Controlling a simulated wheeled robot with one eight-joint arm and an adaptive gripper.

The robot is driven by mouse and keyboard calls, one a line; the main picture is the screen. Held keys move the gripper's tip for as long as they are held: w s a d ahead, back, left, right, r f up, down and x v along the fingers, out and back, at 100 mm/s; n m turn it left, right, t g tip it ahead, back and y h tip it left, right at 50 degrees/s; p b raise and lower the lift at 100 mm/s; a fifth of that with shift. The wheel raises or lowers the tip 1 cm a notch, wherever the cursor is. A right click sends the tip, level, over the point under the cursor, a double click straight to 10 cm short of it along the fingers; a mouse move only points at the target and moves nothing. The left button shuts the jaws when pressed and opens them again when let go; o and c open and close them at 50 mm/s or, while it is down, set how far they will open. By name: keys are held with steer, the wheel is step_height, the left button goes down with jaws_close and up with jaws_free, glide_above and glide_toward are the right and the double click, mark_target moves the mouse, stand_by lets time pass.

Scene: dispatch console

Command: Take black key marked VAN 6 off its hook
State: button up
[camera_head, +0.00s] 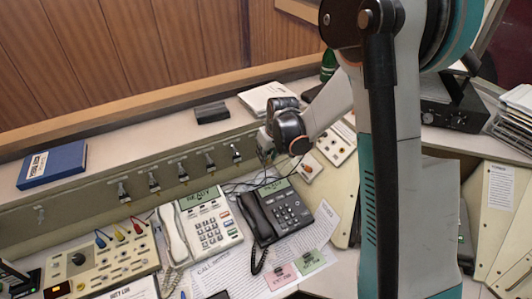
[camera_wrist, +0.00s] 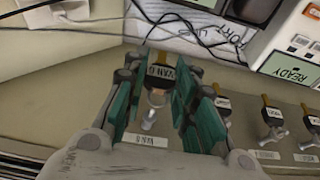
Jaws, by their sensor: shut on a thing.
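The black key marked VAN 6 (camera_wrist: 160,73) shows in the wrist view, its tag upside down, between the teal fingers of my gripper (camera_wrist: 159,84). My gripper is shut on it. The hook (camera_wrist: 148,119) is just below the key in that view, above a small label plate (camera_wrist: 148,141). I cannot tell whether the key still touches the hook. In the head view my gripper (camera_head: 266,143) is at the right end of the row of hooks, and the key is hidden there.
Other keys hang beside it, the nearest (camera_wrist: 222,106) close to my right finger. Below the hook rail stand a black phone (camera_head: 277,211) and a light phone (camera_head: 203,221), with loose cables near my gripper. A dark box (camera_head: 211,112) sits on the ledge above.

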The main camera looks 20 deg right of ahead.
steer(key=shift+s+d+r, duration=0.15)
steer(key=shift+s+r, duration=0.1)
steer(key=shift+s, duration=0.4)
steer(key=shift+s+d+r, duration=0.1)
steer(key=shift+s+r, duration=0.2)
steer(key=shift+s, duration=0.35)
steer(key=shift+s+d+r, duration=0.15)
steer(key=shift+s+r, duration=0.1)
steer(key=shift+s, duration=0.4)
